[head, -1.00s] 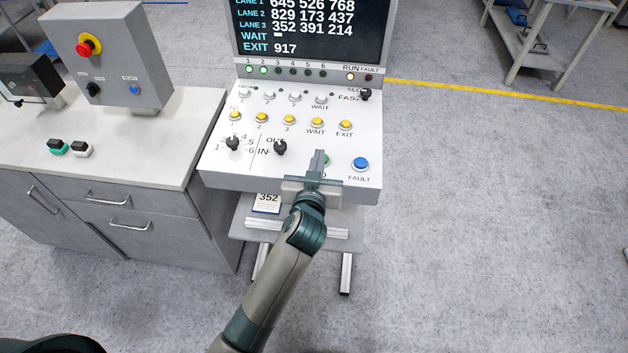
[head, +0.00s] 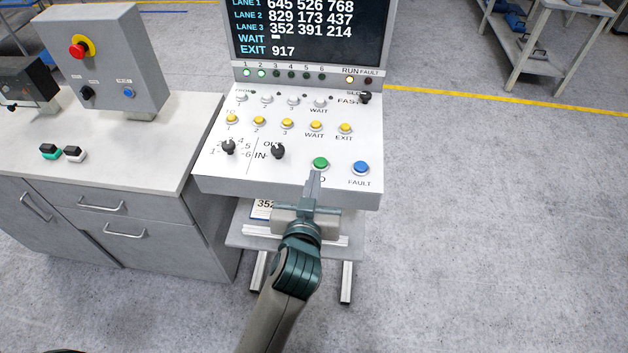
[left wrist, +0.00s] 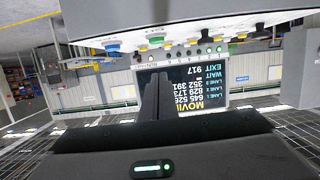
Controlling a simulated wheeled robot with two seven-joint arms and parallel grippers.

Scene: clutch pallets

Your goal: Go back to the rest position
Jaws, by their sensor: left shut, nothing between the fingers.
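My left gripper (head: 314,188) is shut and empty in the head view. Its fingertips are just below the green button (head: 320,163) at the front of the white control panel (head: 225,177). Whether they touch the panel's front edge I cannot tell. In the left wrist view the shut fingers (left wrist: 155,95) point at the display, which appears upside down. The blue FAULT button (head: 361,168) is to the right of the green one. My right gripper is in neither view.
The display (head: 310,30) stands behind the panel, with the RUN lamp (head: 349,79) lit. A grey cabinet (head: 120,215) with an emergency stop box (head: 110,65) is on the left. Below the panel is a stand with a shelf (head: 250,241). The floor on the right (head: 480,220) is clear.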

